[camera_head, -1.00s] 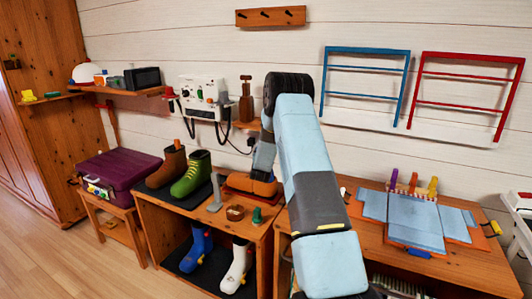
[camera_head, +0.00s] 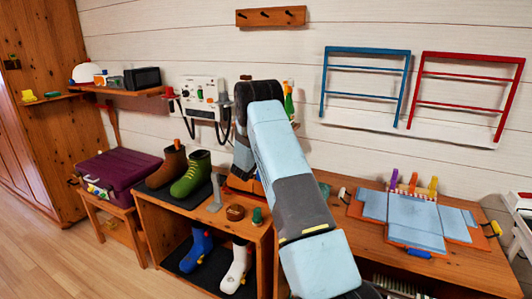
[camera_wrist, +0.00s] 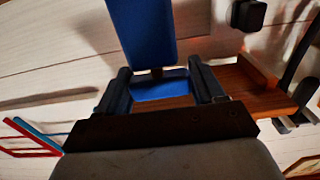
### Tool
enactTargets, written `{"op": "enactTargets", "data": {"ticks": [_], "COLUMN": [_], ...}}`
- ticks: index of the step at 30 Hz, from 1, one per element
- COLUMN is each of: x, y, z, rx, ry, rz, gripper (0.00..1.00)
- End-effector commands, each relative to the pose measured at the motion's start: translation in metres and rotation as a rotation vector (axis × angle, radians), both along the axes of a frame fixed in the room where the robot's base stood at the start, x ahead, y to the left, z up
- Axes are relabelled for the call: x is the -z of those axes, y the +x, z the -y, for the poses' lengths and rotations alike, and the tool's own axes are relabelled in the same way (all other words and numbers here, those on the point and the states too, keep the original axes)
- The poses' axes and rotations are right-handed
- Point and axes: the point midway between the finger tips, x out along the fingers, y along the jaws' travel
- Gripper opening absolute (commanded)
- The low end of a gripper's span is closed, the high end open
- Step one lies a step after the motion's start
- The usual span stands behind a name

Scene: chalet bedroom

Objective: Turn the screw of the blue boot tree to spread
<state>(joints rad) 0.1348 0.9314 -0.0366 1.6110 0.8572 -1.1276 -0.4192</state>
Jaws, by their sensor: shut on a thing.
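In the wrist view the blue boot tree (camera_wrist: 145,30) shows as a long blue piece above and a smaller blue piece below. A narrow dark gap, with what looks like the screw (camera_wrist: 157,73), lies between them. My gripper (camera_wrist: 160,68) has a finger on each side of the smaller piece and is shut on the boot tree. The exact contact is hard to see. In the head view my arm hides the gripper and the boot tree, near the wooden stand's right end.
A blue boot (camera_head: 197,248) and a white boot (camera_head: 237,267) stand below. A table with light-blue panels (camera_head: 417,220) is at right.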

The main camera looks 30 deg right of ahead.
Motion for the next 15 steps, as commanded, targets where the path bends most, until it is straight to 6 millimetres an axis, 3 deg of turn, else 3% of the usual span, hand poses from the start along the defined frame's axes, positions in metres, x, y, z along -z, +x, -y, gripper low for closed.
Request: {"op": "enactTargets", "data": {"ticks": [6,7,13,15], "x": [-0.0005,-0.0006,-0.0004,-0.0003], "y": [0.0000,0.0000,-0.0001,-0.0001], "z": [0.0004,0.0004,0.0004,0.0004], "rx": [0.000,0.000,-0.001,-0.001], "ry": [-0.001,-0.001,-0.001,-0.001], "rz": [0.001,0.001,0.001,0.001], "gripper": [0.38,0.69,0.88,0.89]}}
